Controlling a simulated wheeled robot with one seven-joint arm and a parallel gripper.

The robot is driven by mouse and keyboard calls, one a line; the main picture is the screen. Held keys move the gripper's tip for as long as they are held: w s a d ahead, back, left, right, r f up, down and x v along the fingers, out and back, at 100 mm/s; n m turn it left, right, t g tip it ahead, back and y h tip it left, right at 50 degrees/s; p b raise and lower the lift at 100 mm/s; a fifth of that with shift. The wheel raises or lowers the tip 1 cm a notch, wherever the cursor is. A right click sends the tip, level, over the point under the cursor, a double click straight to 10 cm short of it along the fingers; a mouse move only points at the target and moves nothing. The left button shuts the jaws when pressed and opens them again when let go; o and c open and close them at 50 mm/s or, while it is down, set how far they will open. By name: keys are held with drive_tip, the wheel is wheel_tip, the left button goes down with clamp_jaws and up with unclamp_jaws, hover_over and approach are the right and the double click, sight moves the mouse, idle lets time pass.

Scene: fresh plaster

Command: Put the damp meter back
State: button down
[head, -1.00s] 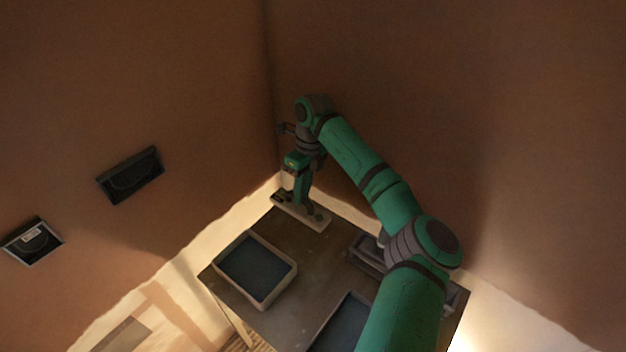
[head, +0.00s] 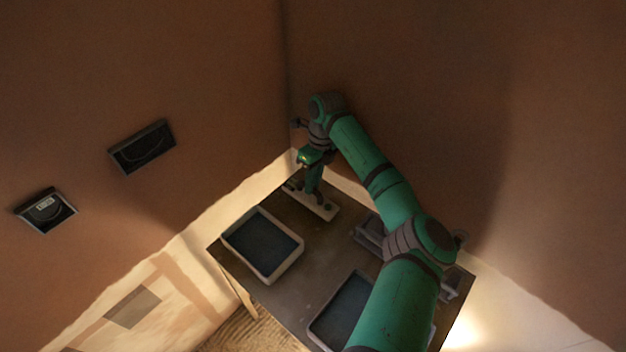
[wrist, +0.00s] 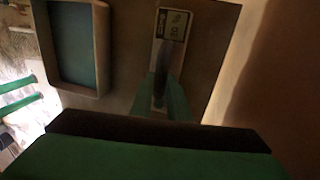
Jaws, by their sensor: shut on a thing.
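My gripper (head: 314,190) is at the far corner of the table, over a narrow pale board (head: 323,209). In the wrist view its green fingers are shut on a dark grey, rounded, upright-looking thing (wrist: 161,75), which I take to be the damp meter. The pale board also shows there, with a label (wrist: 174,24) at its far end. The fingers hide the lower part of the held thing. I cannot tell whether it touches the board.
A pale-rimmed tray with a dark inside (head: 293,268) stands left of the board. A second tray (head: 318,333) is nearer, partly behind my arm. Grey items (head: 369,233) lie right. Two dark boxes (head: 142,147) (head: 47,210) are on the left wall. Walls meet close behind my gripper.

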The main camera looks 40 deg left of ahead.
drive_tip(key=shift+f, duration=0.3)
idle(0.6)
drive_tip(key=c, duration=1.6)
unclamp_jaws()
drive_tip(key=shift+w+d+r, duration=0.1)
drive_tip(key=shift+w+r, duration=0.15)
drive_tip(key=shift+r, duration=1.05)
drive_tip(key=shift+w+a+r, duration=0.1)
drive_tip(key=shift+w+r, duration=0.2)
drive_tip(key=shift+r, duration=1)
drive_tip(key=shift+w+d+r, duration=0.1)
drive_tip(key=shift+w+r, duration=0.15)
drive_tip(key=shift+r, duration=1.05)
